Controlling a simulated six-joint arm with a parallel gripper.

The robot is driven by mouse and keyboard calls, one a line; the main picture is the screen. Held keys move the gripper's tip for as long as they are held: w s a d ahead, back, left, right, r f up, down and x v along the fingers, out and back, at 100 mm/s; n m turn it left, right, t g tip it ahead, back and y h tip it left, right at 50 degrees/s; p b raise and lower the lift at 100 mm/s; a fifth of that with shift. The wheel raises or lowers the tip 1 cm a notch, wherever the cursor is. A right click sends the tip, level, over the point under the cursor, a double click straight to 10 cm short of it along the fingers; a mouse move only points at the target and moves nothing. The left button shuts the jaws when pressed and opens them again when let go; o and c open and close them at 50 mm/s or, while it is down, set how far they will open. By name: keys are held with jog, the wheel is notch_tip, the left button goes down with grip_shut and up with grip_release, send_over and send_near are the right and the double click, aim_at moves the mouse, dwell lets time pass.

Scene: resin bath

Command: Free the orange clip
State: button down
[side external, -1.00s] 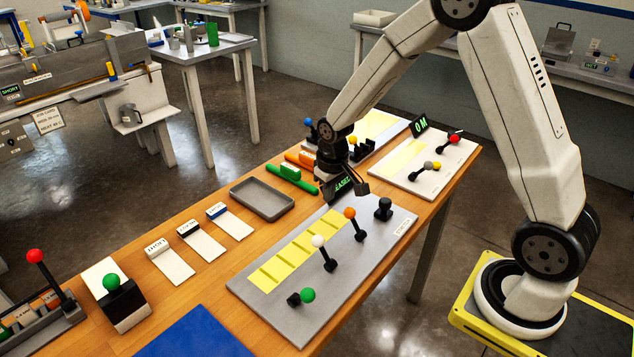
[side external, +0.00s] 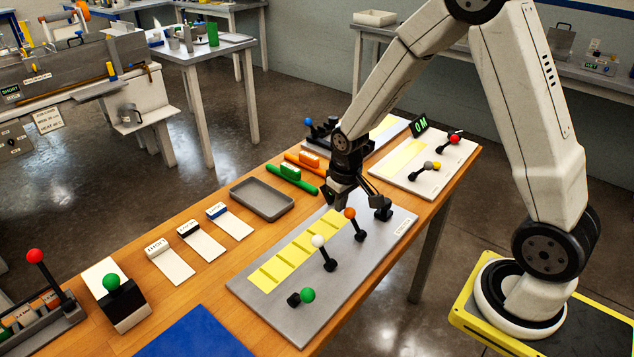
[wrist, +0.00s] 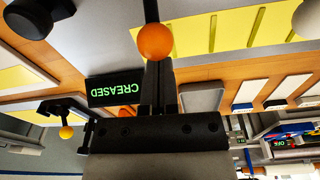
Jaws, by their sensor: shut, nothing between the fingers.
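The orange clip (side external: 310,160) lies on the wooden bench behind the green clip (side external: 290,173) in the side view, left of my arm. What holds it is too small to tell. My gripper (side external: 352,192) is shut and empty, low over the far end of a grey lever panel (side external: 262,291). In the wrist view my gripper (wrist: 158,64) points at an orange-balled lever (wrist: 156,42). That lever stands upright in the side view (side external: 350,213), close to my fingers; contact cannot be told. A display (wrist: 115,88) reading CREASED shows in the wrist view; my gripper hides it in the side view.
A grey tray (side external: 262,199) lies left of the panel. A white panel (side external: 425,178) with levers stands at the right.

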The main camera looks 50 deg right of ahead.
jog(key=shift+s+r, duration=0.45)
jog(key=shift+s, duration=0.15)
dwell(0.7)
jog(key=shift+s+r, duration=0.35)
jog(key=shift+s, duration=0.25)
jog(key=shift+s+r, duration=0.2)
jog(key=shift+s, duration=0.45)
jog(key=shift+s+r, duration=0.2)
jog(key=shift+s, duration=1.9)
jog(key=shift+s+f, duration=0.35)
jog(key=shift+s, duration=0.4)
jog(key=shift+s+f, duration=0.35)
jog(key=shift+s, duration=0.4)
jog(key=shift+r, duration=0.1)
notch_tip(320, 180, up, 9)
jog(key=shift+w+f+t, duration=0.2)
jog(key=shift+w+t, duration=0.1)
jog(key=shift+w, duration=0.15)
jog(key=shift+a, duration=0.1)
